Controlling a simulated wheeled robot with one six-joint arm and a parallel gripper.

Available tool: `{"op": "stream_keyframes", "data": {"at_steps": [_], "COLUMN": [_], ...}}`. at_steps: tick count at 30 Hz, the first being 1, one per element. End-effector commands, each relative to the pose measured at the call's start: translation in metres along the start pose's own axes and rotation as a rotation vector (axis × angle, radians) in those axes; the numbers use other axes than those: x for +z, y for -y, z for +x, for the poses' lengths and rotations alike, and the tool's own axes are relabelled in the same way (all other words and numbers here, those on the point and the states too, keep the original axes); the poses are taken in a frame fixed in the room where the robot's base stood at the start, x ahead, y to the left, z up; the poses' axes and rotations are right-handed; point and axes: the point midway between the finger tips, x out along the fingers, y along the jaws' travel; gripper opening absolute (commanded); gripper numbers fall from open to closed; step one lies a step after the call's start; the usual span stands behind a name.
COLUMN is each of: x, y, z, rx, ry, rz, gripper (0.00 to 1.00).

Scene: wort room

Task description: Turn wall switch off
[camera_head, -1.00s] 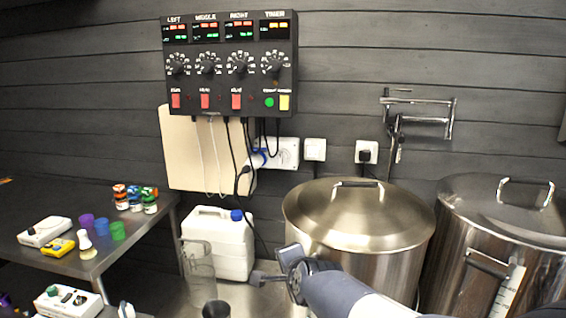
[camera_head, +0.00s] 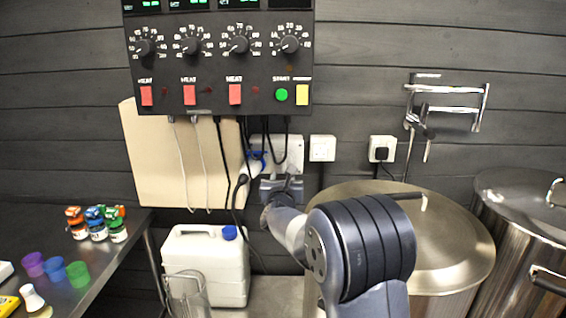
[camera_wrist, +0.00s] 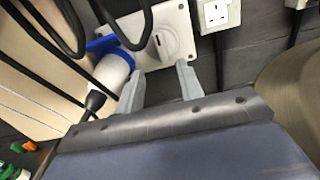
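A white wall plate (camera_head: 292,153) with a blue plug is on the dark wall below the control panel, partly behind my gripper. In the wrist view this plate has a round white rotary switch knob (camera_wrist: 166,42), with a blue-collared connector (camera_wrist: 112,65) plugged in to its left. My gripper (camera_head: 282,182) is in front of the wall below the plate. In the wrist view my gripper (camera_wrist: 160,80) has two grey fingers spread apart with nothing between them. The knob lies just beyond the fingertips. I cannot tell the knob's marked position.
A white wall socket (camera_head: 322,148) is right of the plate, and another socket with a black plug (camera_head: 382,149) is farther right. Black cables hang beside the plate. A white canister (camera_head: 205,265) and a large steel kettle (camera_head: 445,235) stand below.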

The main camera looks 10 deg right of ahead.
Motion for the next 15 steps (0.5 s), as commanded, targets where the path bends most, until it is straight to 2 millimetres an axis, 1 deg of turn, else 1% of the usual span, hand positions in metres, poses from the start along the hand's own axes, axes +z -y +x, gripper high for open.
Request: {"op": "stream_keyframes", "data": {"at_steps": [15], "x": [0.001], "y": [0.000], "z": [0.076], "rx": [0.002], "ry": [-0.004], "rz": [-0.005], "gripper": [0.35]}}
